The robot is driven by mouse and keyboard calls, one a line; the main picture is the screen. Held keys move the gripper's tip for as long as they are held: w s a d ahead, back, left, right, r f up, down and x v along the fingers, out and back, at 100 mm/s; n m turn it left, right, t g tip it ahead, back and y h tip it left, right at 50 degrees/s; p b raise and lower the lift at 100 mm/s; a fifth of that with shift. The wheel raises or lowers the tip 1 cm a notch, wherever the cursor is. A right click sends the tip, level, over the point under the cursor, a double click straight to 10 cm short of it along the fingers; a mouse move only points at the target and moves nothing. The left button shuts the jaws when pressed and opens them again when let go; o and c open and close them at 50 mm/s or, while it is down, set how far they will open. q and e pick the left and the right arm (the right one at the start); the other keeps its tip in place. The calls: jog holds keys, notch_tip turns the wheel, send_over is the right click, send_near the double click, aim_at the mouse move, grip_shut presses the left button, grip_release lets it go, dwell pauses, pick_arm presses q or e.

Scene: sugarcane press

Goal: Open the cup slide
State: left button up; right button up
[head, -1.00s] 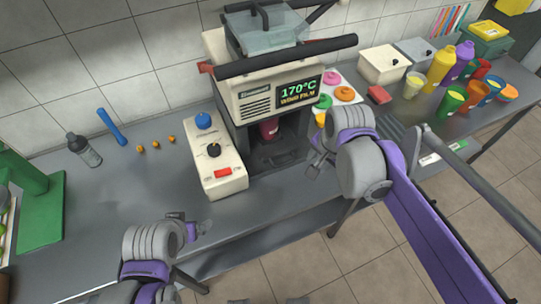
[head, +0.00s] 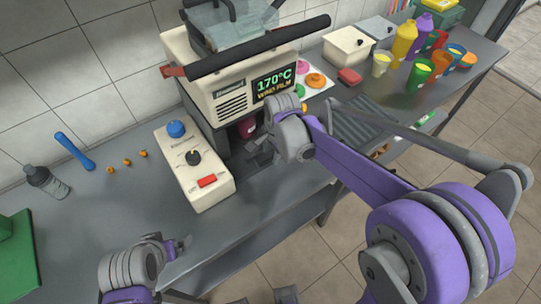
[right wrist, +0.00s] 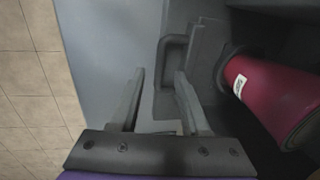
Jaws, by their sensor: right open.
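The cup slide (right wrist: 202,65) is a grey tray in the lower bay of the cream sealing machine (head: 235,100). Its grey loop handle (right wrist: 165,62) faces the open jaws in the right wrist view. A dark red cup (right wrist: 268,92) sits at the slide's right in that view; part of it shows in the head view (head: 246,127). My right gripper (right wrist: 158,78) is open and empty, with the handle just beyond its right finger; I cannot tell if they touch. In the head view my right gripper (head: 259,152) partly hides the bay. My left gripper (head: 181,245) is over the table's front edge, its jaws unclear.
A control box (head: 195,165) with blue and black knobs stands left of the machine. Coloured cups and bottles (head: 405,38) stand at the back right. A black bar (head: 258,50) juts from the machine's top.

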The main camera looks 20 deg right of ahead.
jog(key=shift+w+f, duration=0.15)
jog(key=shift+f, duration=0.9)
grip_shut()
dwell(0.7)
